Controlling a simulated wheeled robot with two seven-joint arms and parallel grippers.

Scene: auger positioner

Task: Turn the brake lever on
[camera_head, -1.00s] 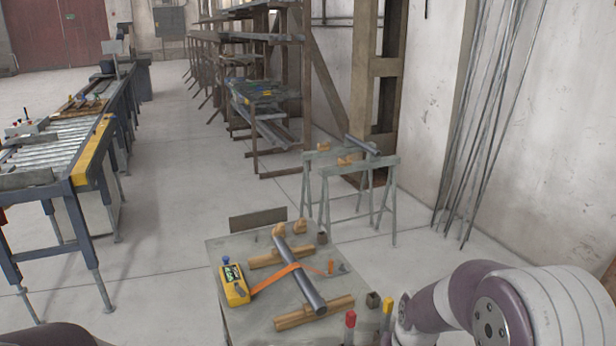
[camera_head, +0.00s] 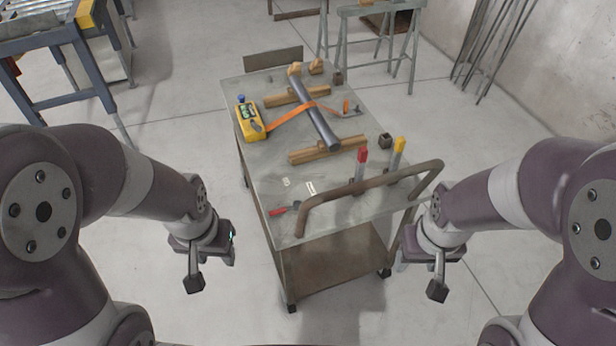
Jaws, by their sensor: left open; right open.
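Two upright levers stand at the cart's near right side, behind the bent handle: one with a red grip (camera_head: 362,156) and one with a yellow grip (camera_head: 399,145). A small red-handled piece (camera_head: 285,209) lies low at the cart's near left corner. I cannot tell for sure which of these is the brake lever. My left gripper (camera_head: 211,262) is open and empty, left of the cart and apart from it. My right gripper (camera_head: 419,274) is open and empty, just right of the cart's near end, below the handle. Neither gripper is at a lever.
The metal cart (camera_head: 250,157) carries a dark pipe (camera_head: 313,108) on wooden blocks, an orange strap (camera_head: 290,115) and a yellow box (camera_head: 249,122). The bent brown handle (camera_head: 350,190) spans its near edge. A trestle (camera_head: 375,40) stands behind. Open floor lies left.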

